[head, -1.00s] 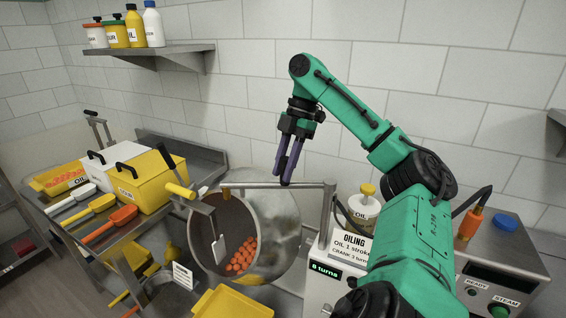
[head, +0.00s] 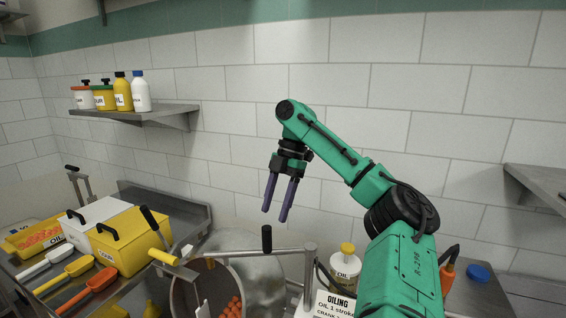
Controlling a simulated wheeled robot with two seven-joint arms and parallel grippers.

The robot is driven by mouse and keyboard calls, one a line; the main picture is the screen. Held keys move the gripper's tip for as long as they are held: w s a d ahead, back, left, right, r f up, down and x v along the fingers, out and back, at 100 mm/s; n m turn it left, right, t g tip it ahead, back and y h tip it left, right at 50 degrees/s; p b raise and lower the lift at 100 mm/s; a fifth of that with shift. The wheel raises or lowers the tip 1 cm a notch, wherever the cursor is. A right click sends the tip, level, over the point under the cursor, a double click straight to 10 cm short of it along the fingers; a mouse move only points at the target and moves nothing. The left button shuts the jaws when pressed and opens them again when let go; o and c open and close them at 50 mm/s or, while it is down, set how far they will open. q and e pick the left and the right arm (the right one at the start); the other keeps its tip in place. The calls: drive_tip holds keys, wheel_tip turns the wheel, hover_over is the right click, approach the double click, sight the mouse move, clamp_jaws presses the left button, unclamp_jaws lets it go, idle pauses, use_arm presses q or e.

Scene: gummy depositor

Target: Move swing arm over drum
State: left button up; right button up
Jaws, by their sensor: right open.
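The swing arm (head: 285,250) is a grey bar running left from an upright post (head: 310,264). It reaches across the top of the metal drum (head: 262,280). A black upright knob (head: 267,238) stands on the bar. Orange gummies (head: 234,306) lie inside the drum, whose lower part is cut off by the picture edge. My right gripper (head: 274,216) is open and empty, its two purple fingers pointing down. It appears above the knob, apart from it. My left gripper is not in view.
A yellow-handled crank (head: 166,256) sits at the drum's left. Yellow bin (head: 136,240), white bin (head: 98,226) and scoops (head: 90,290) fill the left counter. An oil jar (head: 345,264) stands right of the post. A wall shelf (head: 150,112) holds bottles.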

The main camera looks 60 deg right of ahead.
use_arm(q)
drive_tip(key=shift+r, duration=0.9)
use_arm(e)
drive_tip(key=v, duration=0.7)
